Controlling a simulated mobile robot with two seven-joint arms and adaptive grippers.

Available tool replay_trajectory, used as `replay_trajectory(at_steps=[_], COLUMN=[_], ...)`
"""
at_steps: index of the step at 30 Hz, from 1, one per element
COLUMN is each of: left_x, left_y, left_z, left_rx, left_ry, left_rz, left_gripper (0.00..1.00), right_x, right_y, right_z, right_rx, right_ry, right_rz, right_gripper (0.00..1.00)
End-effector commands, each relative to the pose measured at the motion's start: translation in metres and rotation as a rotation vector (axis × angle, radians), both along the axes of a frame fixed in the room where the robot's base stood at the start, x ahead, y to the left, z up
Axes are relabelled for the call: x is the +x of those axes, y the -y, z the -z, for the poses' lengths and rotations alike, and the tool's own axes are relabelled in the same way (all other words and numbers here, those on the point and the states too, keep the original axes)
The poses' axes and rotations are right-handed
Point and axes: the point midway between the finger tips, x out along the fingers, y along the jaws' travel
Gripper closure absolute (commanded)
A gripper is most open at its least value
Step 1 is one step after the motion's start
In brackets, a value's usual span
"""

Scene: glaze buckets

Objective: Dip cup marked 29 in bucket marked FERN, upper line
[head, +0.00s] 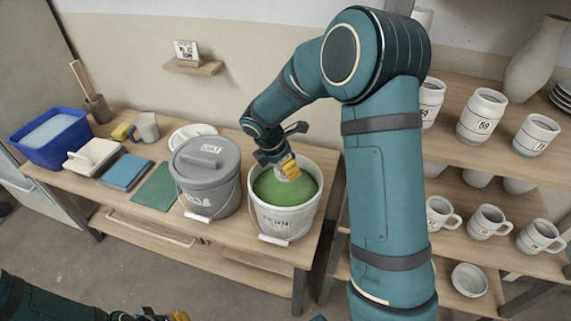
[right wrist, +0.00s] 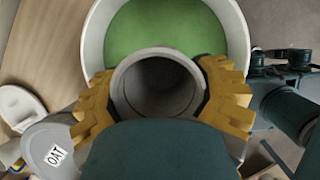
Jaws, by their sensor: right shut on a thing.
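My right gripper (head: 287,162) is shut on a grey-white cup, with its yellow fingers on either side of it. The cup (right wrist: 158,88) shows its open mouth and empty-looking inside in the right wrist view. No number on it is visible. The cup (head: 291,174) is over the open white bucket (head: 282,220) of green glaze (head: 270,190). I cannot tell whether its lower end touches the glaze. The bucket's front label is too small to read surely. My left gripper (head: 165,316) is partly in view at the bottom edge; its opening is unclear.
A lidded grey bucket (head: 208,180), labelled OAT in the right wrist view (right wrist: 50,150), stands left of the open bucket. Further left are a blue tub (head: 52,138), cloths and a mug (head: 146,127). Shelves at right hold several numbered cups (head: 482,115) and mugs.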

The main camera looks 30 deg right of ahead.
Motion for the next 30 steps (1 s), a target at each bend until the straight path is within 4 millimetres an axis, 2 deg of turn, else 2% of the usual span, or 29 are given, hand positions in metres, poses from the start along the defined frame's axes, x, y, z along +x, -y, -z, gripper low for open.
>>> replay_trajectory(at_steps=[16,30], left_x=[0.0,0.0], left_y=[0.0,0.0], left_z=[0.025,0.028], left_rx=[0.0,0.0], left_ry=[-0.001,0.0], left_rz=[0.0,0.0], left_gripper=[0.66,0.66], right_x=[0.0,0.0], right_y=[0.0,0.0], right_z=[0.041,0.046], right_rx=[0.0,0.0], right_ry=[-0.002,-0.001], right_rz=[0.0,-0.001], right_gripper=[0.78,0.78])
